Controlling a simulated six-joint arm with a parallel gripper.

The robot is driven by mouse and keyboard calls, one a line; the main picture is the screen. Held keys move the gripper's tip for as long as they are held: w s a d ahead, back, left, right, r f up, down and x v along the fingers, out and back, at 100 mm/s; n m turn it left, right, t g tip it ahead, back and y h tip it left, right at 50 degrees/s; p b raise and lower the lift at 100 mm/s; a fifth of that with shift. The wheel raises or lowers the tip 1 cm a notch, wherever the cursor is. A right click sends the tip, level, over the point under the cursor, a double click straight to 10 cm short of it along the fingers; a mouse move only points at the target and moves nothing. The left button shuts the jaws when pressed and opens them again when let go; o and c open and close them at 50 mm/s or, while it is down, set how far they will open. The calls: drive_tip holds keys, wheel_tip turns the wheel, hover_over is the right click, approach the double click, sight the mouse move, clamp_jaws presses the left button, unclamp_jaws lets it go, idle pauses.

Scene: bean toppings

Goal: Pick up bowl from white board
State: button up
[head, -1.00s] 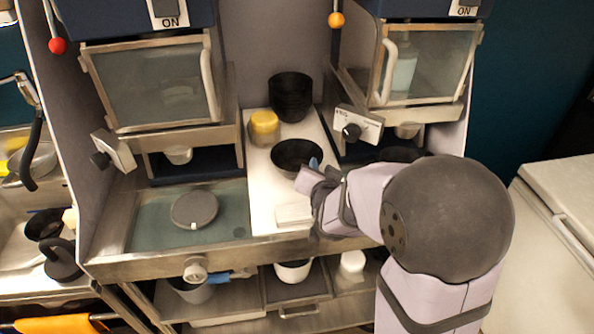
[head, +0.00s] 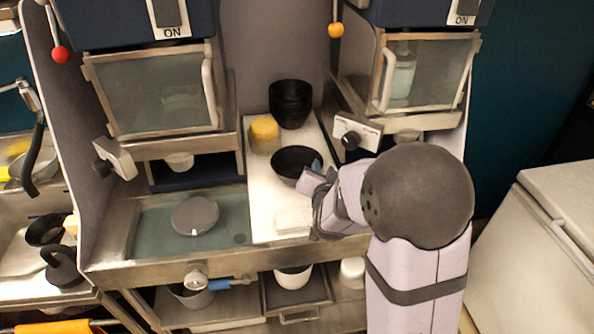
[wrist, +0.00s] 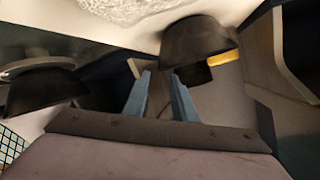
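A black bowl (head: 290,163) stands upright on the white board (head: 268,213), about midway along it. My gripper (head: 317,166) is at the bowl's right side, with a blue fingertip close to its rim. In the wrist view, the two blue fingers of my gripper (wrist: 161,76) are spread apart with nothing visible between them. A dark bowl (wrist: 190,38) shows just beyond the fingertips, to the right, in that view. I cannot tell whether a finger touches it. My wrist hides part of the board's front right.
A stack of black bowls (head: 290,104) and a yellow object (head: 264,129) stand at the board's back. A pale block (head: 293,219) lies near its front. A dispenser with a knob (head: 351,139) stands close on the right. A round grey lid (head: 195,215) lies left.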

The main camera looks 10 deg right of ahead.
drive_tip(key=shift+p+x, duration=0.95)
drive_tip(key=shift+x, duration=1.35)
drive_tip(key=shift+s+f, duration=0.1)
drive_tip(key=shift+s, duration=0.05)
clamp_jaws()
